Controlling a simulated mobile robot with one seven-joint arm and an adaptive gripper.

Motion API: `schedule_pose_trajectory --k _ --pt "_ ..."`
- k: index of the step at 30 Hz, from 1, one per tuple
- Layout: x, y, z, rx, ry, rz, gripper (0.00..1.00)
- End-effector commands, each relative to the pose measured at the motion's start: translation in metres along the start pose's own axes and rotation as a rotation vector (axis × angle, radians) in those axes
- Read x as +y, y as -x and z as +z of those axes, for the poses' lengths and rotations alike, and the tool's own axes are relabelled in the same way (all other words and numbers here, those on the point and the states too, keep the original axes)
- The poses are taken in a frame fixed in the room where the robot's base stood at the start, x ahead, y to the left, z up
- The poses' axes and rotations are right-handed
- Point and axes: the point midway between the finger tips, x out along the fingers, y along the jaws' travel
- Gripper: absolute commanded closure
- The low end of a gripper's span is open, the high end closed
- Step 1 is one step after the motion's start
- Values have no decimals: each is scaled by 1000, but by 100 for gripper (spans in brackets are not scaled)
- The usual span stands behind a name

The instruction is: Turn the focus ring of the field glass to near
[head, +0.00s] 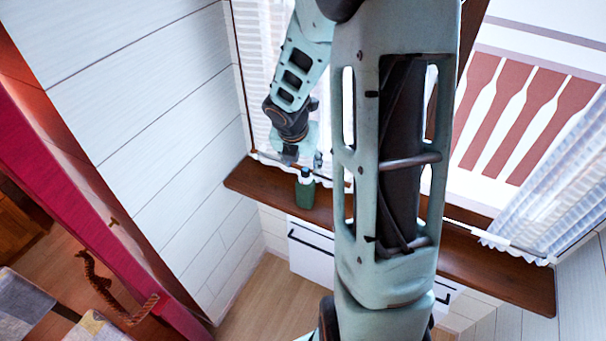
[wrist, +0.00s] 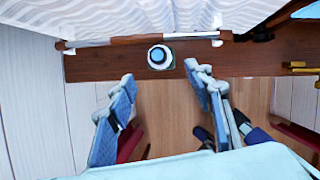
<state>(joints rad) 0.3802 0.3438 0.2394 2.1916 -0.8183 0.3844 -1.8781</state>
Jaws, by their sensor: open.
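The field glass (head: 305,194) stands upright on the brown window sill, with a dark green body and a paler top in the head view. Nothing is between the fingers. Any focus marks are too small to read.
The window sill (head: 490,265) is largely bare but partly hidden by my arm. A sheer curtain (wrist: 135,17) hangs close behind the field glass. A white panelled wall (head: 150,110) stands at the left. A white radiator-like panel (head: 310,250) is below the sill.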

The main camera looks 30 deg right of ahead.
Motion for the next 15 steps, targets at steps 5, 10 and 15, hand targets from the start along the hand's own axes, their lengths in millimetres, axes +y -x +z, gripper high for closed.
schedule_pose_trajectory --k 5,10,15 --pt "0 -40 -3 3 1 -1 53" --pt "0 -68 -2 2 -3 0 53" --pt "0 -84 -1 1 -3 0 53"
